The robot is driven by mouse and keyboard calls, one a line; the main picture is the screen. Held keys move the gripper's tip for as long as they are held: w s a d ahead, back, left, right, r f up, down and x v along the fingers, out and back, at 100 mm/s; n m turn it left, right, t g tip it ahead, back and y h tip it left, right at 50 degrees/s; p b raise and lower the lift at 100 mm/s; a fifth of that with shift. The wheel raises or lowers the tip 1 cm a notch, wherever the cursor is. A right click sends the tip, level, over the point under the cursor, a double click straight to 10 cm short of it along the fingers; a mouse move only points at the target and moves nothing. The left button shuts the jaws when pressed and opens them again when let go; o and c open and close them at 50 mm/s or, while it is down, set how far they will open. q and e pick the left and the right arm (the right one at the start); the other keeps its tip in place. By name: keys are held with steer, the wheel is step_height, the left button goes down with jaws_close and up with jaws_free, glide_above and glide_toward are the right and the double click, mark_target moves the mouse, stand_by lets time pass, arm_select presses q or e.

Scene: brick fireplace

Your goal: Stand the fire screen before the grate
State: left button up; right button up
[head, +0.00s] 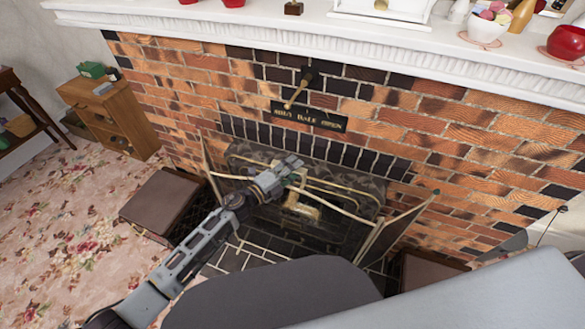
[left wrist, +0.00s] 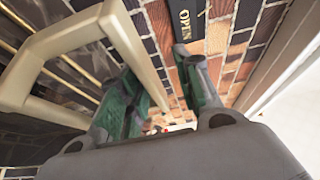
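The fire screen, with thin gold rails and angled side panels (head: 396,226), stands at the fireplace opening, before the dark grate (head: 345,178). Its middle is partly hidden by my left arm. My left gripper (head: 287,168) is over the screen's upper middle, near its top rail. In the left wrist view, a pale gold handle-like bar (left wrist: 68,42) runs close beside and across the left finger. The green-padded fingers of my gripper (left wrist: 160,92) are apart, with a gap showing brick between them. I cannot tell whether they touch the bar. My right gripper is not in view.
A brick wall with a white mantel (head: 340,48) rises behind. A small plaque (head: 308,116) is above the opening. A brown box-like seat (head: 163,200) stands left of the hearth, with a wooden cabinet (head: 118,112) farther left. Floral carpet (head: 60,225) is open at left.

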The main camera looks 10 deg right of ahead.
arm_select(q)
steer(key=shift+a+f, duration=0.1)
steer(key=shift+f, duration=0.25)
steer(key=shift+s+a+r, duration=0.15)
steer(key=v, duration=0.7)
steer(key=shift+a+r, duration=0.2)
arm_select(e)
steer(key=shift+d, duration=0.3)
arm_select(q)
steer(key=shift+s, duration=0.1)
steer(key=shift+r, duration=0.1)
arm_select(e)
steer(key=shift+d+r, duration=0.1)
